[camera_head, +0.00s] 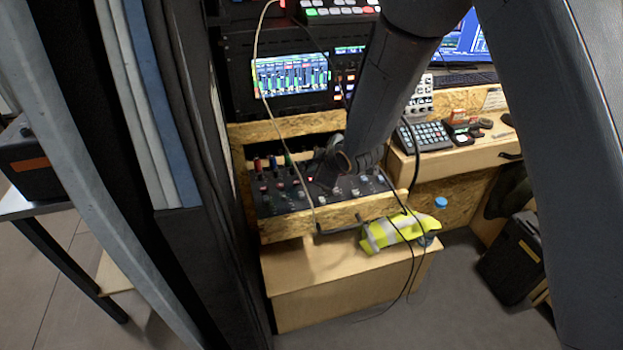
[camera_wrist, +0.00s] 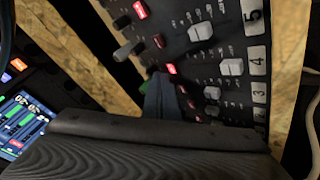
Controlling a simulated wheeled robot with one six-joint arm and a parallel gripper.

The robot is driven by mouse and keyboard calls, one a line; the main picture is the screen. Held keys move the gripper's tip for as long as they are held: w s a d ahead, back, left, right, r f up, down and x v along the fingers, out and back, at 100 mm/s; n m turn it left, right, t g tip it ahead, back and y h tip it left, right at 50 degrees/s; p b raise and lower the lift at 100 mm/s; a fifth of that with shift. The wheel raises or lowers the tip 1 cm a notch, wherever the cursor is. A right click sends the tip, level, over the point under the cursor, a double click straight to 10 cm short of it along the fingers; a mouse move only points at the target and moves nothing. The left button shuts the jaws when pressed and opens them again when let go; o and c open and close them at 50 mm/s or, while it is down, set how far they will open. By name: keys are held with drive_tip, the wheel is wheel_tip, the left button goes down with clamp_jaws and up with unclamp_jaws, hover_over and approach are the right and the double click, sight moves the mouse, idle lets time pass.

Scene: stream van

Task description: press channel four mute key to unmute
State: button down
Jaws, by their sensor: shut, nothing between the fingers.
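The mixer panel (camera_head: 290,200) sits in a wooden drawer in the head view, with rows of keys and faders. In the wrist view its strips carry the numbers 5, 4, 3 and 2. The channel four label (camera_wrist: 258,62) lines up with a white fader cap (camera_wrist: 231,67) and a lit red key (camera_wrist: 171,69), which looks like its mute key. My gripper (camera_wrist: 158,92) is shut and empty, its tips over the panel just beside and below that key in the picture. I cannot tell whether they touch it. My gripper (camera_head: 328,178) is partly hidden by my arm in the head view.
The wooden drawer rim (camera_wrist: 290,45) borders the panel. A loose cable (camera_head: 290,150) crosses the drawer. A yellow hi-vis item (camera_head: 400,230) lies on the wooden box (camera_head: 330,285) in front.

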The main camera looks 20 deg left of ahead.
drive_tip(key=shift+f, duration=0.1)
idle(0.3)
drive_tip(key=shift+f+b, duration=0.35)
drive_tip(key=shift+f, duration=0.3)
idle(0.5)
drive_tip(key=shift+r, duration=0.15)
drive_tip(key=shift+r+p, duration=0.3)
drive_tip(key=shift+r, duration=0.3)
drive_tip(key=shift+r, duration=0.1)
wheel_tip(320, 180, up, 6)
drive_tip(key=p, duration=0.4)
idle(0.5)
